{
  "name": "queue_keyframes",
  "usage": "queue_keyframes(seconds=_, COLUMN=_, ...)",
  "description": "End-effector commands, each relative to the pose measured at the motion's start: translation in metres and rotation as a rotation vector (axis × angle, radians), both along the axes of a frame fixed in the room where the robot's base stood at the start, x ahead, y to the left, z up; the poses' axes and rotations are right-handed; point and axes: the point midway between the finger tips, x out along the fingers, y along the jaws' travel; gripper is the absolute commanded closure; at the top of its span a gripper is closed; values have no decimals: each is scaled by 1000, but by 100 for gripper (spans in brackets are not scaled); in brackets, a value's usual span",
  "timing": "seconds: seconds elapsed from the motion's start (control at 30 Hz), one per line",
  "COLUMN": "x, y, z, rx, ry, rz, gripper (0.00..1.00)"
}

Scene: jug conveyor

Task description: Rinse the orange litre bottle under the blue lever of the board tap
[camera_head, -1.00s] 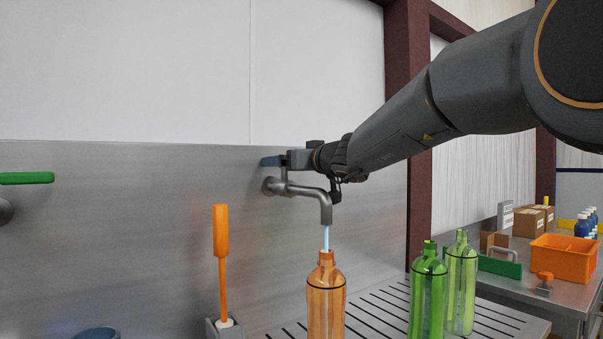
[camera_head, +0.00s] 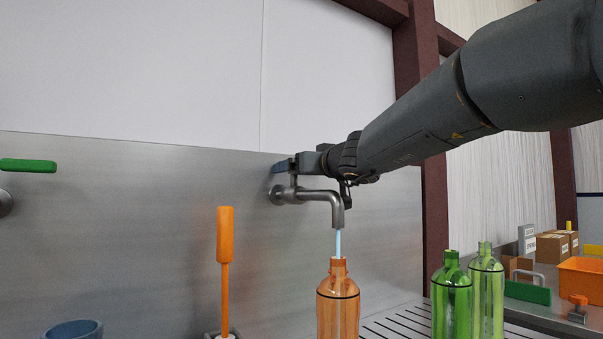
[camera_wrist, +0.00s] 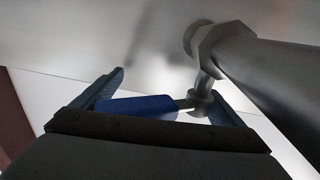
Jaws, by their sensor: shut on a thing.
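The orange litre bottle (camera_head: 338,304) stands upright under the spout of the metal board tap (camera_head: 325,196). A pale blue stream of water (camera_head: 338,243) runs from the spout into the bottle's mouth. My gripper (camera_head: 298,165) is at the tap's lever, above the tap body. In the wrist view the blue lever (camera_wrist: 140,106) lies between the two fingers of my gripper (camera_wrist: 168,98), and the gripper is shut on it. In the head view only a little of the blue lever (camera_head: 280,167) shows; my gripper hides the rest. The bottle's base is cut off by the frame's lower edge.
Two green bottles (camera_head: 452,300) (camera_head: 486,290) stand right of the orange bottle by the slotted drain board (camera_head: 390,326). An orange-handled brush (camera_head: 225,250) stands to the left. A green lever (camera_head: 28,165) is at far left, a blue bowl (camera_head: 72,330) below it. An orange bin (camera_head: 580,278) is at right.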

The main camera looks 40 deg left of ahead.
Motion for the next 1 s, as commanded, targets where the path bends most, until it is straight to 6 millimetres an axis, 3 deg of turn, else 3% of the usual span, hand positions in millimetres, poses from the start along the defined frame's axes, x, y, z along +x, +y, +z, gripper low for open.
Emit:
queue_keyframes(seconds=0.03, x=5, y=-4, z=-3, rx=-4, ry=4, rz=-11, gripper=48)
queue_keyframes(seconds=0.07, x=6, y=-4, z=-3, rx=-4, ry=4, rz=-11, gripper=4)
queue_keyframes(seconds=0.1, x=5, y=-4, z=-3, rx=-4, ry=3, rz=-11, gripper=0)
queue_keyframes(seconds=0.47, x=-3, y=-7, z=-2, rx=-4, ry=0, rz=-3, gripper=0)
queue_keyframes(seconds=1.0, x=-35, y=-65, z=-2, rx=-3, ry=0, rz=-2, gripper=0)
